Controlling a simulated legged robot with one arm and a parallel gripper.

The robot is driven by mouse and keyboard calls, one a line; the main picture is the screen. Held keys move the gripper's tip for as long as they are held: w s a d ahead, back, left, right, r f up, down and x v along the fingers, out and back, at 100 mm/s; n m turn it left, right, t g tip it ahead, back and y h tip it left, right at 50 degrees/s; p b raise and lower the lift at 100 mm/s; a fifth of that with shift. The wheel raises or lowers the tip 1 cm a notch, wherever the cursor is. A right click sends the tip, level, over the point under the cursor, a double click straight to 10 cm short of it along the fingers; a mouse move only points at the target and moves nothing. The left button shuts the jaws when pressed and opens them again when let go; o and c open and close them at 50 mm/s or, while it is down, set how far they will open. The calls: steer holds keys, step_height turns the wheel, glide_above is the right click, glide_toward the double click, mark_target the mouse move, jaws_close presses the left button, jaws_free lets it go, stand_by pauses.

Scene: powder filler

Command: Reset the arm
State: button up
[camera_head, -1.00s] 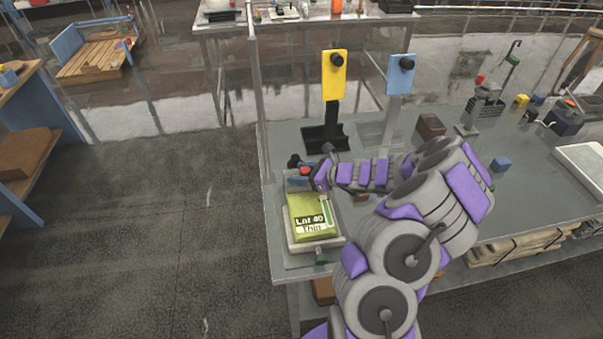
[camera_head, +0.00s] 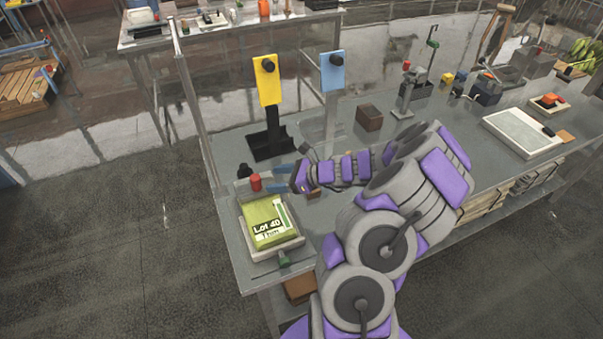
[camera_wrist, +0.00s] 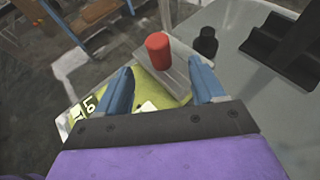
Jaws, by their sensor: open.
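My gripper (camera_head: 277,179) is over the left end of the grey workbench, with my purple and grey arm reaching in from the lower right. In the wrist view its two blue fingers (camera_wrist: 160,95) are spread apart with nothing held between them. A red cylinder-shaped knob (camera_wrist: 158,50) on a grey block lies just beyond the fingertips; it also shows in the head view (camera_head: 256,182). A green pouch marked "Lot 40" (camera_head: 264,222) lies on a pale tray (camera_head: 281,252) in front of the gripper. In the wrist view the fingers partly hide the pouch.
A yellow panel (camera_head: 267,88) and a blue panel (camera_head: 332,72) stand on posts behind the gripper. A small black knob (camera_wrist: 206,42) is beside the red one. A brown block (camera_head: 369,117) and a white tray (camera_head: 523,134) sit farther right. The floor at left is clear.

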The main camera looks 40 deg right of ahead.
steer(key=p+v, duration=0.1)
steer(key=v, duration=0.6)
steer(key=shift+s+d, duration=0.25)
steer(key=shift+r, duration=0.15)
